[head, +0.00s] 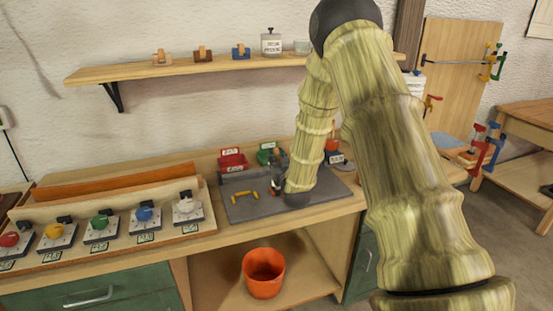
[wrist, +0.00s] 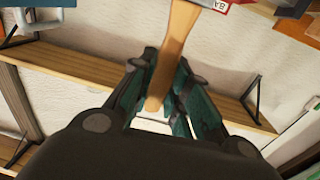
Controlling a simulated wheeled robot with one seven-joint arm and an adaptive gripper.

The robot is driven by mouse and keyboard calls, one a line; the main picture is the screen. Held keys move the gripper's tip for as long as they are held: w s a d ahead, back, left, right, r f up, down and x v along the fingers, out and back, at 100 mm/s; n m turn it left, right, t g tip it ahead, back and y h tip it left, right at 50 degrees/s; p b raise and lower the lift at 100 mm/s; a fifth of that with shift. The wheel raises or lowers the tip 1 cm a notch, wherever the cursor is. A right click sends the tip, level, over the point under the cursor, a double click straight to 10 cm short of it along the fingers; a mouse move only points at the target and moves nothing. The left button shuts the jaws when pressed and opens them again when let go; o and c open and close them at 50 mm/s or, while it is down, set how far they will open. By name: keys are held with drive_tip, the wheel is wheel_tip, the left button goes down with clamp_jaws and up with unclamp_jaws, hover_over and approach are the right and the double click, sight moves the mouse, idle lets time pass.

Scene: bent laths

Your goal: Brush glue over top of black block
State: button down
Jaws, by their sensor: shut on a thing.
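My gripper (wrist: 160,100) is shut on a pale wooden handle (wrist: 176,45), likely the brush's; its far end runs out of the top of the wrist view. In the head view my gripper (head: 276,186) is low over the grey mat (head: 232,210) on the bench, mostly hidden by my arm. I cannot make out the black block for certain; dark shapes by the gripper blend together. The brush's bristles are not visible. An orange-red item (head: 331,144) stands right of my forearm; I cannot tell whether it holds glue.
Yellow pieces (head: 245,197) lie on the mat's left. A red bin (head: 233,160) and a green bin (head: 267,152) stand behind it. A rack with several coloured knobs (head: 101,223) fills the bench's left. A shelf (head: 180,68) hangs above; an orange bucket (head: 264,273) sits below.

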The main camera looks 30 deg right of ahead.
drive_tip(key=shift+f+b, duration=0.35)
drive_tip(key=shift+f, duration=0.2)
drive_tip(key=shift+d, duration=0.15)
